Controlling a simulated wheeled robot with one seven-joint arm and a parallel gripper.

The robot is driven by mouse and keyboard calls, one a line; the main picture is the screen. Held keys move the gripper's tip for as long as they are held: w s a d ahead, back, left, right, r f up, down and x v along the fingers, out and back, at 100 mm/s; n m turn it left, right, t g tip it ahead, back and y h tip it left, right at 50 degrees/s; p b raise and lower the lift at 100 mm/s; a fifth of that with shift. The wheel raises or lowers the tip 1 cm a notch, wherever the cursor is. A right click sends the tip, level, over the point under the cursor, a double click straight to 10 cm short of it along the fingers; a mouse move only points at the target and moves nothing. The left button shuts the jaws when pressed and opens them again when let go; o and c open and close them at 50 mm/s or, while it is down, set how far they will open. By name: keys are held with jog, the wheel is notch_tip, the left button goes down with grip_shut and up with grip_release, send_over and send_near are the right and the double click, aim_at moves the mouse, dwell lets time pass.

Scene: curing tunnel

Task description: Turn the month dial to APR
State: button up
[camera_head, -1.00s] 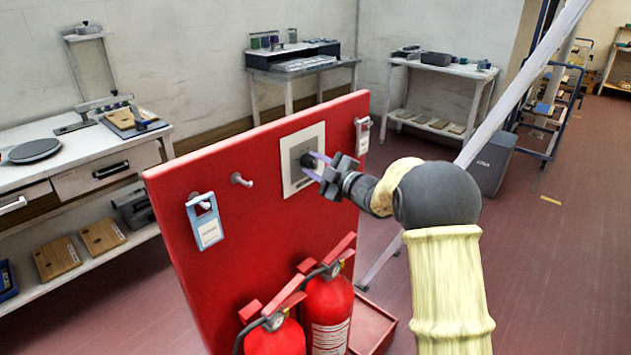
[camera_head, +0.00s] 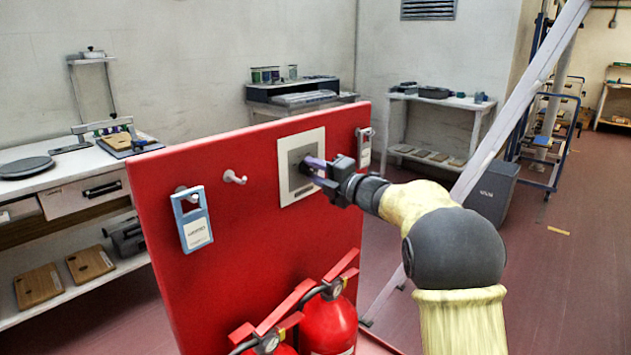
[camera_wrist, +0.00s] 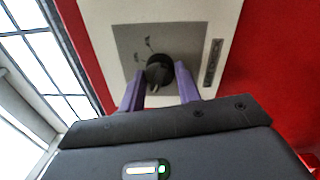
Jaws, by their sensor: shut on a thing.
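The month dial is a dark round knob (camera_wrist: 159,70) on a grey plate (camera_wrist: 128,40) set in a cream panel (camera_head: 318,140). The panel is mounted on a red board (camera_head: 250,250). My gripper (camera_head: 312,166) is at the plate, and in the wrist view its two purple fingers (camera_wrist: 160,84) stand on either side of the knob, shut on it. A pale pointer mark shows on the knob's lower edge. Small dark marks show on the plate up and left of the knob, too small to read.
A blue-framed tag (camera_head: 192,220) hangs at the board's left, beside an empty white hook (camera_head: 234,177). Another tag (camera_head: 364,148) hangs at the right edge. Red fire extinguishers (camera_head: 328,322) stand below. A slanted pale beam (camera_head: 520,95) rises behind my arm.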

dwell(0.3)
jog(key=o, duration=1)
jog(key=v, duration=1.7)
jog(key=shift+s+d+f+p, duration=0.1)
jog(key=shift+f+p, duration=0.05)
jog(key=shift+p, duration=0.15)
